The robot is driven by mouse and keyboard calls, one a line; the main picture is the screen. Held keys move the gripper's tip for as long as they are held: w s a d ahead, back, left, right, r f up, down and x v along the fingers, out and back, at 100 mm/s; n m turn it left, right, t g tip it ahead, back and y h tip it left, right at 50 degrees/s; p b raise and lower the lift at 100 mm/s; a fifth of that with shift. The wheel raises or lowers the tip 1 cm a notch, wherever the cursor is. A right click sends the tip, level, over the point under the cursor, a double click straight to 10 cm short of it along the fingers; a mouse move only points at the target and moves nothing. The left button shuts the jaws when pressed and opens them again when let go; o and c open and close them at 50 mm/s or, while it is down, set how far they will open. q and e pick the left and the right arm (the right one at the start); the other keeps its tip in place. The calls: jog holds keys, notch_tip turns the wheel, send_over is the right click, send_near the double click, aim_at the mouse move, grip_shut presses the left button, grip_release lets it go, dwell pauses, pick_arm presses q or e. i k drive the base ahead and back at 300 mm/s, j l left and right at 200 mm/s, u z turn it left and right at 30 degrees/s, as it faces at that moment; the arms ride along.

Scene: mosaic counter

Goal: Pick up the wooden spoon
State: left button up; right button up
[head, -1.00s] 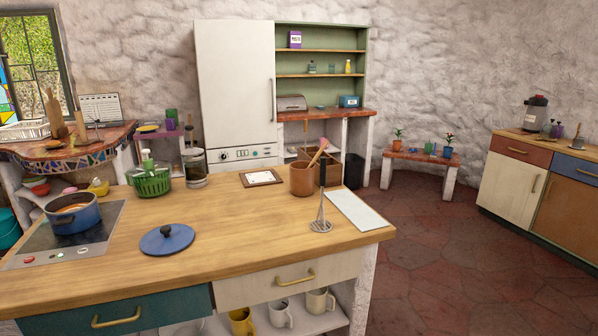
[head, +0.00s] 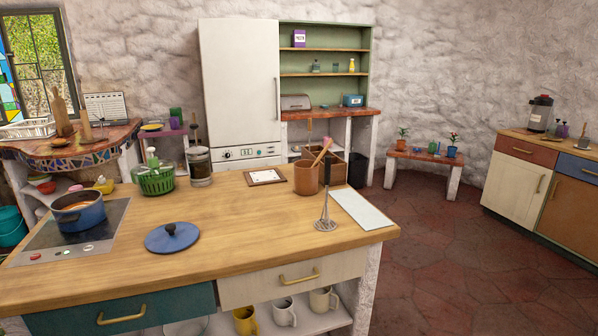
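A wooden spoon (head: 322,152) leans up and to the right out of a brown utensil crock (head: 306,179) on the wooden island counter (head: 240,218). Only its upper part shows; the lower end is hidden inside the crock. A second upright wooden handle (head: 309,131) shows just above the crock; I cannot tell whether it stands in it. Neither of my grippers is in view.
A metal masher (head: 325,214) stands right in front of the crock, beside a pale board (head: 362,210).

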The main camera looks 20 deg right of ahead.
aim_at(330, 143)
jog(key=l+u, duration=0.25)
jog(key=u, duration=0.2)
jog(key=l+u, duration=0.25)
jog(key=u, duration=0.15)
jog(key=l+u, duration=0.2)
jog(key=l, duration=0.2)
jog(key=k+l+u, duration=0.25)
jog(key=l, duration=0.15)
jog(key=k+l, duration=0.1)
jog(key=l, duration=0.3)
jog(key=k+l+u, duration=0.1)
jog(key=l, duration=0.3)
jog(key=k+l, duration=0.15)
jog(key=l, duration=0.3)
jog(key=k+l+u, duration=0.1)
jog(key=l, duration=0.3)
